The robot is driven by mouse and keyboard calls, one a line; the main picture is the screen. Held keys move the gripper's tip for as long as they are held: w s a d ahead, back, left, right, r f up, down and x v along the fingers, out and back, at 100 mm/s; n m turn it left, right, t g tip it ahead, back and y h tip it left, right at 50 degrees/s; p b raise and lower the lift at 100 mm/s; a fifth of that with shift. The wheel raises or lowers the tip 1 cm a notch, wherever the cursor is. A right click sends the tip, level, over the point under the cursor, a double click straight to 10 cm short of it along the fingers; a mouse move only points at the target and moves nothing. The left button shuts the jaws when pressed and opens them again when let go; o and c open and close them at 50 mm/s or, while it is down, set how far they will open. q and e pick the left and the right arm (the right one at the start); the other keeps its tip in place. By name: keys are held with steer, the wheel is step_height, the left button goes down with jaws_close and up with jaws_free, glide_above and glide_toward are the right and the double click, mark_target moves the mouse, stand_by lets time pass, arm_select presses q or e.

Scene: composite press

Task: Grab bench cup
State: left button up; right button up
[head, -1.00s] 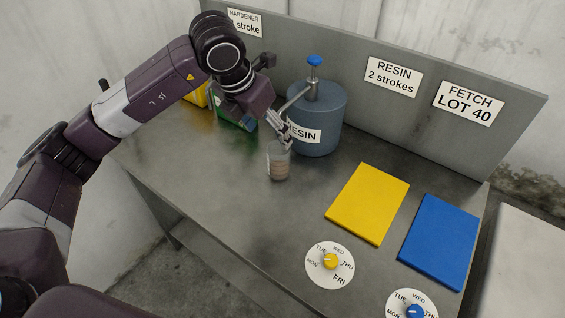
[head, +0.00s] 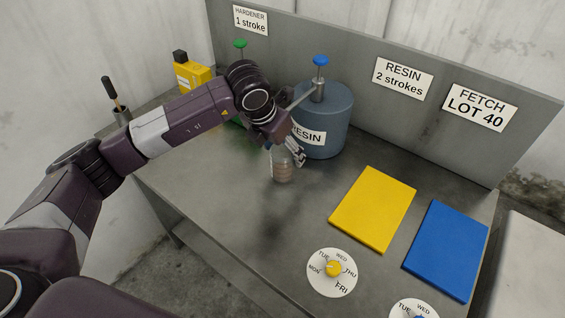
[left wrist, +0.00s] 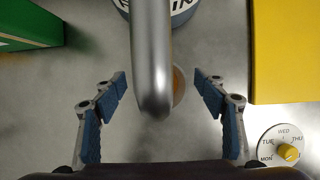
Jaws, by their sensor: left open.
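The bench cup (head: 283,172) is a small clear cup with brownish contents, upright on the bench in front of the blue-grey resin pump (head: 325,118). My left gripper (head: 289,151) is at the cup's upper part in the head view, and its fingers overlap the cup's rim there. In the left wrist view the left gripper (left wrist: 163,88) is open, with blue-padded fingers spread apart. The cup (left wrist: 179,86) shows between them, mostly hidden behind the pump's metal spout (left wrist: 152,55). I cannot tell whether a finger touches it. My right gripper is out of view.
A yellow mat (head: 373,210) and a blue mat (head: 446,250) lie to the right. A day dial (head: 332,272) is near the front edge. A yellow container (head: 190,75) and a green-topped pump (head: 240,45) stand at the back left. The bench's front middle is clear.

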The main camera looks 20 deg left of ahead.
arm_select(q)
steer(key=c, duration=1.3)
steer(key=shift+r, duration=0.15)
